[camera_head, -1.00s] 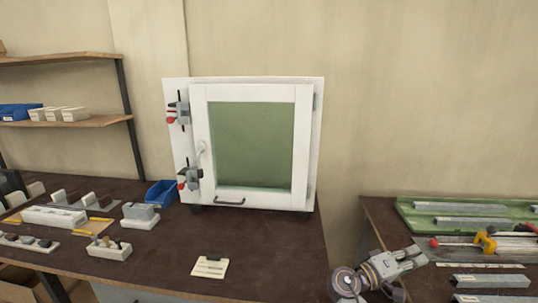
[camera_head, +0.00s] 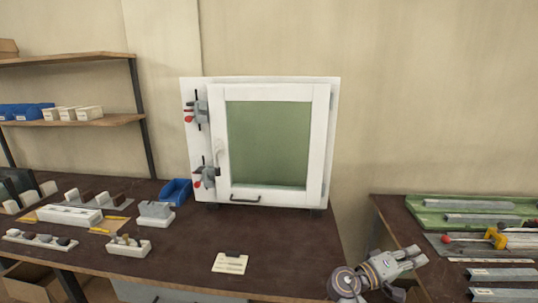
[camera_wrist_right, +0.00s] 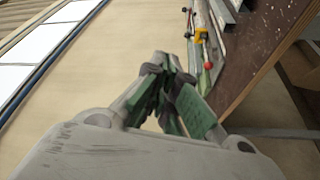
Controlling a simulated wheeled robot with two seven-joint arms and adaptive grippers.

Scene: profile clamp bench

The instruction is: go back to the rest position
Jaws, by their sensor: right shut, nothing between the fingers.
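My right gripper (camera_head: 416,256) is in the lower right of the head view, in front of the gap between the two benches. It is shut and empty. My left gripper is not in view.
A white framed cabinet (camera_head: 268,195) with two toggle clamps stands on the dark left bench (camera_head: 290,250). A small card (camera_head: 230,263) lies near its front edge. The right bench (camera_head: 395,210) holds a green tray (camera_head: 430,217) and metal profiles (camera_head: 505,274).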

